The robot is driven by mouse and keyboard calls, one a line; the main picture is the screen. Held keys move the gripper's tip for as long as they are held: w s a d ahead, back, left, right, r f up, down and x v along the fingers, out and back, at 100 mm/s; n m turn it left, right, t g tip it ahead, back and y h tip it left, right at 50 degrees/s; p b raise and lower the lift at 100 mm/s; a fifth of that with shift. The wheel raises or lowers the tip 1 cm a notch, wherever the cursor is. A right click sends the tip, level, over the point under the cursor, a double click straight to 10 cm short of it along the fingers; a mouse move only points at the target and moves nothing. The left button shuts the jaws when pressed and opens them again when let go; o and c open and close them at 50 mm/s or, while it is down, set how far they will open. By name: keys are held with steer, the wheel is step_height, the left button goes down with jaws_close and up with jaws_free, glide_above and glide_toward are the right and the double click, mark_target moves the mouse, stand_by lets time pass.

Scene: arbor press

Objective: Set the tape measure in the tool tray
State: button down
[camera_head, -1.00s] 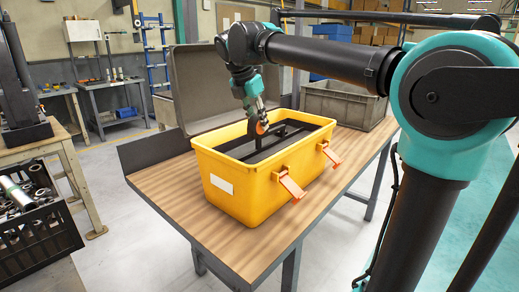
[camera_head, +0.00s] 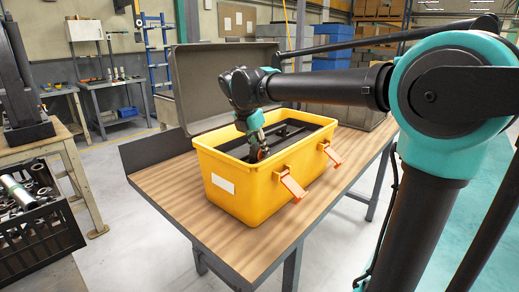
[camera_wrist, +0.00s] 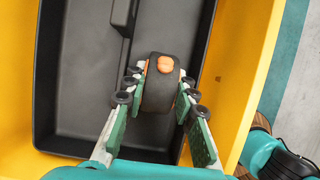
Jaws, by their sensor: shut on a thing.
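The tape measure (camera_wrist: 160,88), black with an orange button, is held between the fingers of my gripper (camera_wrist: 155,100) in the wrist view. My gripper is shut on it. In the head view, my gripper (camera_head: 260,150) reaches down into the open yellow toolbox (camera_head: 237,190), and a bit of the orange tape measure shows at its tip. The black tool tray (camera_wrist: 85,100) sits inside the toolbox, and the tape measure is over its near end. I cannot tell whether the tape measure touches the tray floor.
The toolbox's grey lid (camera_head: 220,85) stands open behind it. Two orange latches (camera_head: 293,187) hang on its front. A grey crate (camera_head: 362,118) stands behind my arm on the wooden table (camera_head: 170,190).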

steer(key=shift+f, duration=0.15)
steer(key=c, duration=1.5)
jaws_free()
steer(key=v, duration=1.2)
